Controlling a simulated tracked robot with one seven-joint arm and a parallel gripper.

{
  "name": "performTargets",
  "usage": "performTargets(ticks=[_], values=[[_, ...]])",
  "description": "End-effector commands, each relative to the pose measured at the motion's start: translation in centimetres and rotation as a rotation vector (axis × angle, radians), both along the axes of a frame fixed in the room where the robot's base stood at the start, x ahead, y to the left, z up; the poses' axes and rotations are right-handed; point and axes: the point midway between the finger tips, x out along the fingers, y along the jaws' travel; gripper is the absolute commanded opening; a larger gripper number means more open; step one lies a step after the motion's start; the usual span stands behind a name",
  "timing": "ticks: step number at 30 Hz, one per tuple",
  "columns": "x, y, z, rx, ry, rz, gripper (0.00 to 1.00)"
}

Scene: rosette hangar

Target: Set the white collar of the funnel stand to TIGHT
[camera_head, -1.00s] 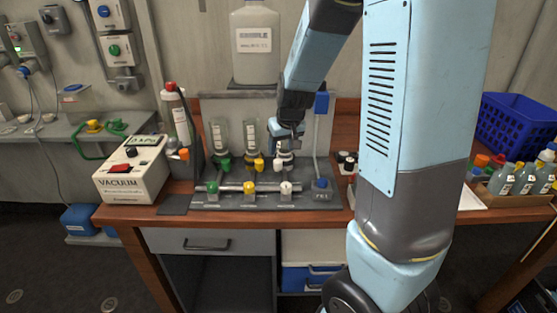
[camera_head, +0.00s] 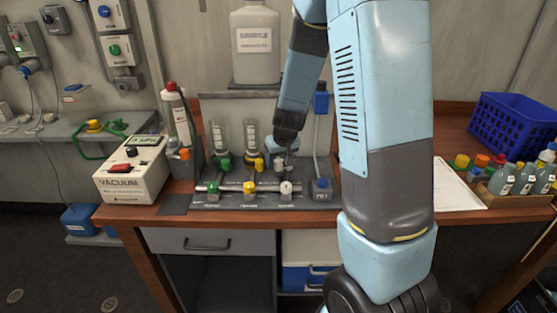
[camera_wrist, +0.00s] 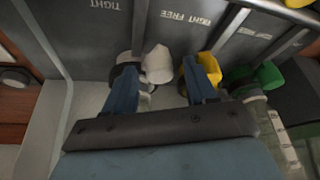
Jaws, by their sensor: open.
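The funnel stand (camera_head: 232,200) is on the bench with green, yellow and white fittings. Its white collar (camera_wrist: 157,63) shows in the wrist view as a white lobed knob. Printed TIGHT and FREE marks lie on the grey panel beyond it. My gripper (camera_wrist: 163,80) is open, with one blue finger on each side of the white collar. The right finger is close to the yellow collar (camera_wrist: 211,68); I cannot tell whether they touch. In the head view my gripper (camera_head: 284,152) is low at the stand's right part and hides much of the white collar.
The green collar (camera_wrist: 257,76) lies right of the yellow one. A white knob (camera_head: 286,188) stands at the stand's front. A vacuum box (camera_head: 133,178) is to the left. A blue basket (camera_head: 512,130) and several bottles (camera_head: 524,178) are to the right.

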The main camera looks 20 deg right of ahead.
Motion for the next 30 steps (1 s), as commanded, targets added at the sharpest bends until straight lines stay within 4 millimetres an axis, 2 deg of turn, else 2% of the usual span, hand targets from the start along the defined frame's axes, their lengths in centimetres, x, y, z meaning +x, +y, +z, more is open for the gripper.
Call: performTargets(ticks=[2, 18, 30], values=[[0.0, -0.01, 0.01, 0.0, 0.0, 0.0, 0.5], [-0.02, -0.06, 0.02, 0.0, 0.0, -0.001, 0.0], [0.1, 0.06, 0.02, 0.0, 0.0, 0.006, 0.0]])
